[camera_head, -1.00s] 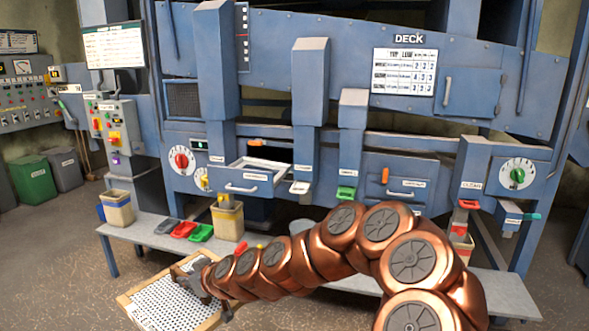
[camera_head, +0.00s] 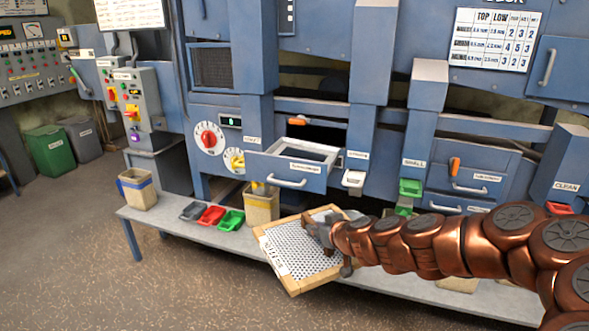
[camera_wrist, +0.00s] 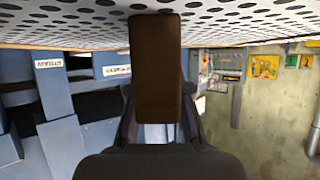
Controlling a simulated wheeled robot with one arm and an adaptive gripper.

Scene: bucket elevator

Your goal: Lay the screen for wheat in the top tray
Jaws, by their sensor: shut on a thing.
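A wood-framed screen with a perforated white sheet (camera_head: 296,254) hangs tilted in front of the bench. My gripper (camera_head: 324,232) is shut on the screen's edge on its right side. In the wrist view the perforated sheet (camera_wrist: 80,30) fills the top of the picture, with a brown bar in front of it. The upper tray (camera_head: 290,168) is a blue drawer, pulled out of the machine, with a handle and label on its front. Its inside looks dark and open. A label on the screen is too small to read. The chart (camera_head: 490,40) has TOP and LOW columns.
The grey bench (camera_head: 170,222) carries small grey, red (camera_head: 211,216) and green trays and a beige bucket (camera_head: 261,205) below the drawer. Another bucket (camera_head: 138,188) stands at its left end. A closed drawer (camera_head: 465,165) is at right.

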